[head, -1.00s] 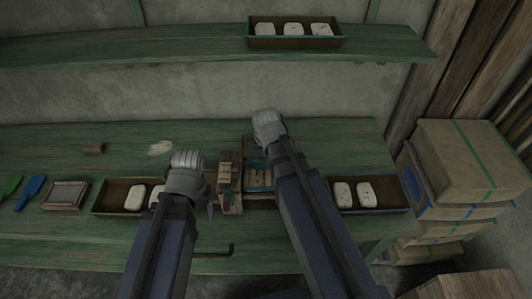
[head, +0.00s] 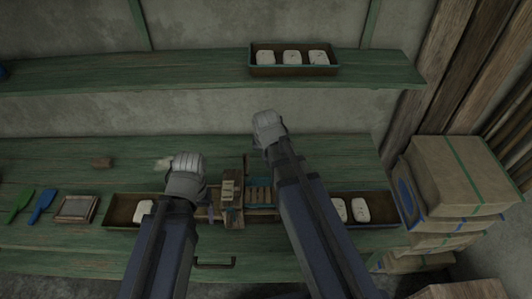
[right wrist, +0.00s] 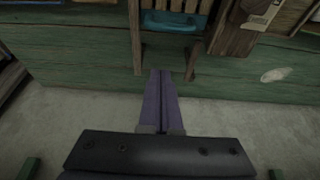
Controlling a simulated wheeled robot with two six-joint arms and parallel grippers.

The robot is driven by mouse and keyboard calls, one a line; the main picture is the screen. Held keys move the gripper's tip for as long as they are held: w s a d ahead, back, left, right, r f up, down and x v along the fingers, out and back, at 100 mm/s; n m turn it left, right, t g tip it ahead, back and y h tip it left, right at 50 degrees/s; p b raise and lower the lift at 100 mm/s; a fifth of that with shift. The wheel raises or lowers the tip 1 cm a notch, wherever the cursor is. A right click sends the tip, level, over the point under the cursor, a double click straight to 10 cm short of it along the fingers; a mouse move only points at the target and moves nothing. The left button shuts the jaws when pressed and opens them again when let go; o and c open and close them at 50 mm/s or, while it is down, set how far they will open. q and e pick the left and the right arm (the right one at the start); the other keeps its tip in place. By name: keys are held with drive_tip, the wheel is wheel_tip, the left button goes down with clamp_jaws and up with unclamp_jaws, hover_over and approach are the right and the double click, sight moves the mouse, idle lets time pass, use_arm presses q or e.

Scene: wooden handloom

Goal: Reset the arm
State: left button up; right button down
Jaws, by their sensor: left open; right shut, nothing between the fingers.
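The small wooden handloom (head: 232,205) stands on the green bench (head: 70,150), with a teal part at its right side. My left gripper (head: 212,211) is at the loom's left side; its grey wrist covers most of it, and a purple finger shows. It is open, with nothing seen in it. My right arm crosses the loom's right side, its grey wrist above the bench behind the loom. The right wrist view shows my right gripper (right wrist: 163,73) with its purple fingers together and empty, apart from the loom (right wrist: 180,20).
Trays with white blocks stand left (head: 122,211) and right (head: 378,208) of the loom, and another tray (head: 292,70) is on the shelf. A blue tool (head: 42,206), green tool (head: 20,205) and small frame (head: 76,209) lie at left. Stacked boxes (head: 455,178) stand at right.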

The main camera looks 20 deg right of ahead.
drive_tip(key=shift+r, duration=0.2)
drive_tip(key=s+a+f+n+g+b, duration=0.3)
drive_tip(key=s+a+n, duration=0.4)
drive_tip(key=s+a, duration=0.6)
drive_tip(key=s+f, duration=0.1)
drive_tip(key=s, duration=0.1)
drive_tip(key=shift+s+g, duration=0.3)
drive_tip(key=shift+s, duration=0.05)
